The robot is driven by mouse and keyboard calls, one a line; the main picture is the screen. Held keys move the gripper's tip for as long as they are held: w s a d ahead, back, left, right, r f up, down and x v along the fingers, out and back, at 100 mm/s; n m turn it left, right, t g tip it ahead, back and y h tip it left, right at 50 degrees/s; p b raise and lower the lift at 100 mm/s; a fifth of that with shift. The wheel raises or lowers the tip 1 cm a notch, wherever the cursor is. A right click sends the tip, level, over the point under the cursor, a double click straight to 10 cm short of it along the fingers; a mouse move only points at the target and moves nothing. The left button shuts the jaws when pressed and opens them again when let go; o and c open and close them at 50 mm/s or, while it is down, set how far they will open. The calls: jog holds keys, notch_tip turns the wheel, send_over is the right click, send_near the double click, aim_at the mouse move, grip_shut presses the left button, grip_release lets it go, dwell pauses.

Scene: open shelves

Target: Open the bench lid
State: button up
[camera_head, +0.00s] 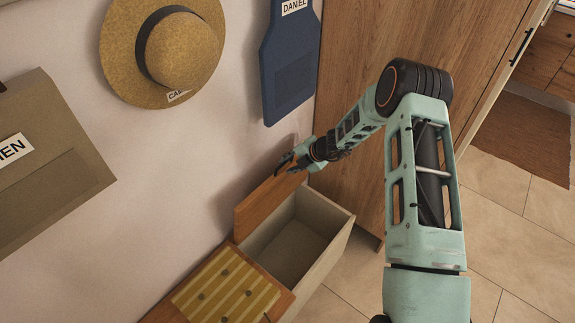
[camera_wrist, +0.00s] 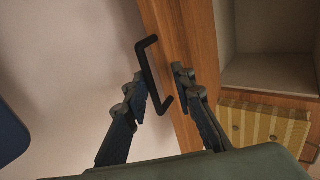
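The bench lid (camera_head: 262,202) is a wooden panel, raised steeply near the wall, and the box of the bench (camera_head: 328,248) lies open and looks empty inside. The lid also shows in the wrist view (camera_wrist: 192,40), with a black bar handle (camera_wrist: 150,72) on it. My gripper (camera_head: 286,163) is at the upper end of the raised lid. In the wrist view, its two fingers (camera_wrist: 158,88) are apart, one on each side of the handle's lower part. I cannot tell whether either finger touches the handle or lid.
A yellow striped cushion (camera_head: 228,290) lies on the neighbouring bench section. A straw hat (camera_head: 183,52), a blue hanging item (camera_head: 290,70) and a tan bag (camera_head: 45,165) are on the wall. A tall wooden panel (camera_head: 350,45) stands behind my arm.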

jog(key=v, duration=1.1)
jog(key=shift+r, duration=0.1)
